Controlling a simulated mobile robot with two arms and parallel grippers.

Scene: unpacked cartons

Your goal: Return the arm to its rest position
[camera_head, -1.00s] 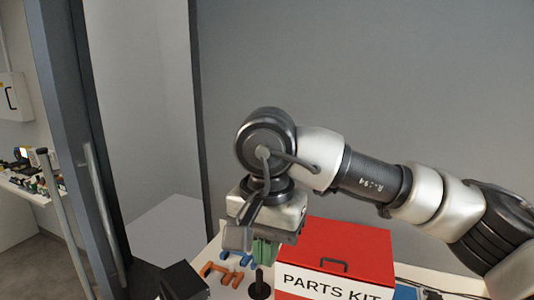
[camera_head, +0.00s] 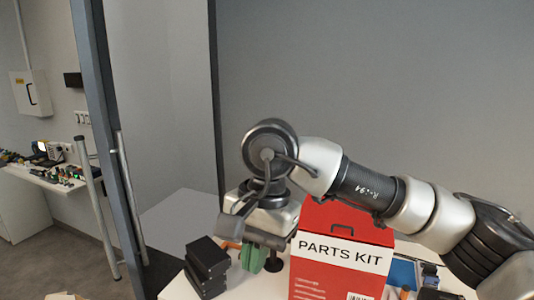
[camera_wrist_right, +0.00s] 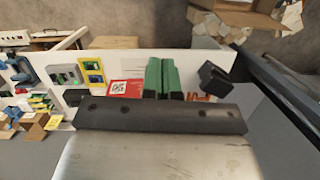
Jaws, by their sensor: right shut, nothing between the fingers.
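My right arm (camera_head: 380,190) reaches in from the right in the head view, its wrist bent downward. My right gripper (camera_head: 254,257) points down over the white table, its green fingers shut together with nothing between them. In the right wrist view the green fingers (camera_wrist_right: 163,78) lie side by side beyond the dark gripper body. In the head view the gripper is just left of the red PARTS KIT box (camera_head: 340,255), and the forearm passes in front of the box's upper right. Whether the fingertips touch the table cannot be told. My left gripper is not in view.
A stack of black boxes (camera_head: 207,268) stands left of the gripper. A black round-based stand (camera_head: 273,263) and an orange piece (camera_head: 231,245) are close to it. A blue item (camera_head: 402,272) lies right of the red box. A glass door with a handle (camera_head: 130,200) is at left.

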